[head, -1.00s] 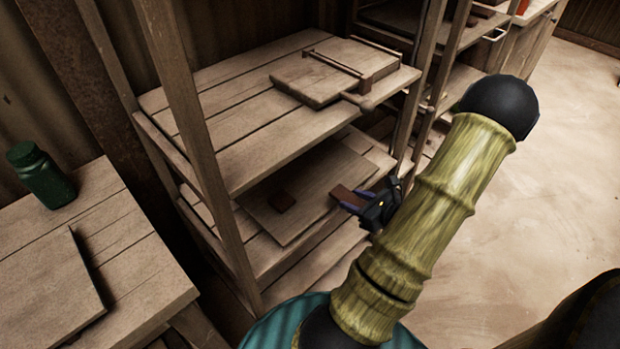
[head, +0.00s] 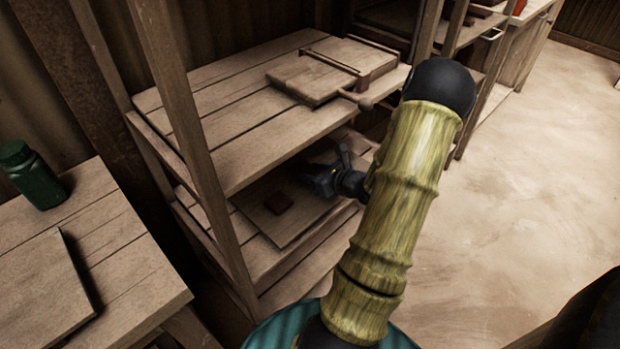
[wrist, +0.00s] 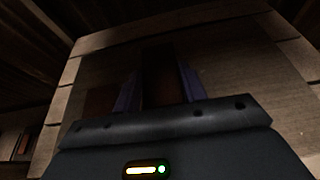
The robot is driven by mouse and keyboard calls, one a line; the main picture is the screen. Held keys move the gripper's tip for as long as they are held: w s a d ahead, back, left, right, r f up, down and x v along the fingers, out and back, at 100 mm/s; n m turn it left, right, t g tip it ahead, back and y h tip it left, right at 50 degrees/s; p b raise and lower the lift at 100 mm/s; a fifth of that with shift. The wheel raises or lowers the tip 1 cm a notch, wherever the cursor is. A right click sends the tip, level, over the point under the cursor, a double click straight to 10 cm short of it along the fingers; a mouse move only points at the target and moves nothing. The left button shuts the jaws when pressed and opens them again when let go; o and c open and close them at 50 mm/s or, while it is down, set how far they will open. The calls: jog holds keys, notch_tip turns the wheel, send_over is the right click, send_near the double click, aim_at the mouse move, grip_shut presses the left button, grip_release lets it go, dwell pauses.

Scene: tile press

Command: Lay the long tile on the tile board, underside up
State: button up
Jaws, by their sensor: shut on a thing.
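The tile board (head: 268,228) lies flat on the lower shelf of the wooden rack. A small square reddish-brown tile (head: 279,203) lies on it, and also shows dimly at the left in the wrist view (wrist: 99,101). My gripper (head: 314,177) is inside the rack, over the right back part of the board and under the upper shelf. In the wrist view its two purple fingers are shut on the long dark brown tile (wrist: 159,72), which points away from me. In the head view the long tile is hidden. I cannot tell which face is up or whether it touches the board.
The upper shelf (head: 225,135) hangs close above my gripper and carries a wooden press (head: 315,80) with a bar and a handle. A rack post (head: 190,110) stands at the left. A table with a green bottle (head: 36,178) is further left. Open floor lies at the right.

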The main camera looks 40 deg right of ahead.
jog(key=shift+w, duration=0.15)
jog(key=shift+w+a+f+b, duration=0.1)
jog(key=shift+w+f+b, duration=0.15)
jog(key=shift+f, duration=0.35)
jog(key=shift+w+d+f+b, duration=0.15)
jog(key=shift+f+b, duration=0.15)
jog(key=shift+f, duration=0.25)
jog(key=shift+w+a+f+b, duration=0.2)
jog(key=shift+f+b, duration=0.1)
jog(key=shift+f, duration=0.3)
jog(key=shift+f, duration=0.1)
jog(key=o, duration=1.1)
jog(key=shift+s, duration=0.1)
jog(key=shift+r, duration=0.2)
jog(key=p+v, duration=0.3)
jog(key=v, duration=0.9)
jog(key=shift+f, duration=0.1)
